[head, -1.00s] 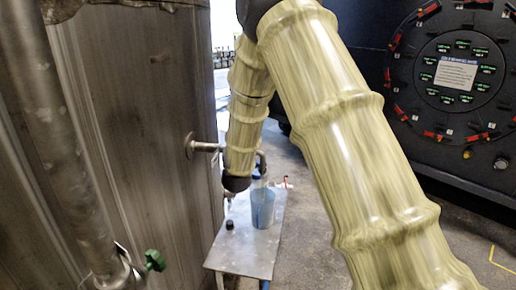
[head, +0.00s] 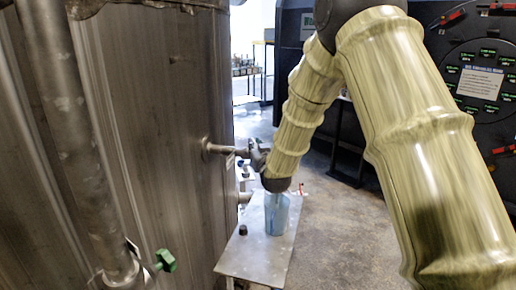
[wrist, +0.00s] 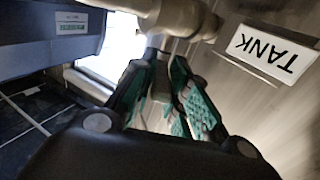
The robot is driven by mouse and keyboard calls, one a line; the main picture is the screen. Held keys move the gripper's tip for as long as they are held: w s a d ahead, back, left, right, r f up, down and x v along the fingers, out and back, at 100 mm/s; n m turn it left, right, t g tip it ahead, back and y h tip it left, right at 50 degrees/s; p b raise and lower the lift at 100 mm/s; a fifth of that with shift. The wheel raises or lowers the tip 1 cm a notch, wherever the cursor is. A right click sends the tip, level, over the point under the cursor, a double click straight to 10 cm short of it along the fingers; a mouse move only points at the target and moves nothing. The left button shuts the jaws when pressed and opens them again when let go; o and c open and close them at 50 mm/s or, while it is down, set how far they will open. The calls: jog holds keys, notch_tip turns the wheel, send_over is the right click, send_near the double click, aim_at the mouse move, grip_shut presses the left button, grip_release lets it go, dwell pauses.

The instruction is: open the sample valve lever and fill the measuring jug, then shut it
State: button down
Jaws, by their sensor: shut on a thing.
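The sample valve's metal pipe (head: 222,149) sticks out of the large steel tank (head: 170,130). My gripper (head: 258,152) is at the pipe's outer end, above the table. In the wrist view my gripper's green-padded fingers (wrist: 168,95) are closed around a part at the valve, just below the pale pipe fitting (wrist: 178,14). I take this part to be the valve lever; the fingers hide most of it. The translucent blue measuring jug (head: 277,216) stands upright on the small table below, partly behind my wrist. I cannot tell its fill level or whether liquid runs.
The small metal table (head: 250,258) stands beside the tank, with a small black object (head: 243,230) on it. A white TANK sign (wrist: 270,54) is close to my gripper. A green-handled valve (head: 164,261) is at the lower left. Open floor (head: 345,220) lies to the right.

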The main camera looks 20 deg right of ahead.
jog(key=shift+d, duration=0.1)
jog(key=c, duration=1.4)
grip_release()
jog(key=shift+d, duration=0.1)
jog(key=shift+a, duration=0.2)
jog(key=s, duration=1.2)
